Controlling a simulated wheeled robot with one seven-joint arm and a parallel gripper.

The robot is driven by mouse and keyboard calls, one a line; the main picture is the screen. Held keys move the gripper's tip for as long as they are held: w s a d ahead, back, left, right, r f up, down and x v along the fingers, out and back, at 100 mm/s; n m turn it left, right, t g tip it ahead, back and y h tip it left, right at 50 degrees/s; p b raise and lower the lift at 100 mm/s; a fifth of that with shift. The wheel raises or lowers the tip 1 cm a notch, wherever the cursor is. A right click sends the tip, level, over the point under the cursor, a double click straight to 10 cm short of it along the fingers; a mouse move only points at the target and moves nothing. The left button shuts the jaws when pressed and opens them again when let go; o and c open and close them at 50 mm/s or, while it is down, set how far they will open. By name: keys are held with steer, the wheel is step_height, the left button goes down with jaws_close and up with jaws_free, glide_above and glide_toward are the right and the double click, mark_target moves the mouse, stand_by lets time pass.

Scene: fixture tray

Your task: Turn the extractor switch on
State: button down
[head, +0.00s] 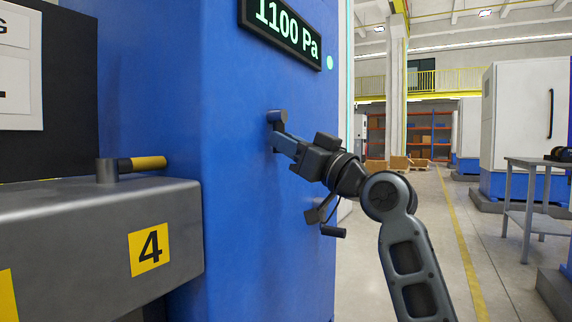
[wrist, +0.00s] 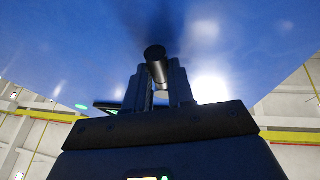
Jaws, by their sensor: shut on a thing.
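The extractor switch (head: 277,116) is a small dark lever on the blue cabinet face, below the pressure display, in the head view. In the wrist view its round black bar (wrist: 154,53) points from the blue face toward the camera. My gripper (head: 279,140) reaches it from the lower right. In the wrist view my gripper (wrist: 158,80) has one finger on each side of the bar and is shut on it. The fingers hide part of the switch in the head view, so its exact angle is hard to tell.
The display (head: 285,30) reads 1100 Pa, with a green light (head: 330,62) beside it. A grey fixture (head: 80,235) with a yellow-handled lever (head: 140,163) and a number 4 label stands at left. The aisle floor at right is clear; a grey table (head: 540,165) stands farther right.

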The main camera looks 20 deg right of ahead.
steer(key=shift+w+d+n+b, duration=0.1)
steer(key=shift+n+b, duration=0.3)
steer(key=c, duration=1)
jaws_free()
steer(key=shift+o, duration=0.2)
steer(key=v, duration=0.8)
steer(key=shift+p, duration=0.45)
steer(key=shift+w+f, duration=0.15)
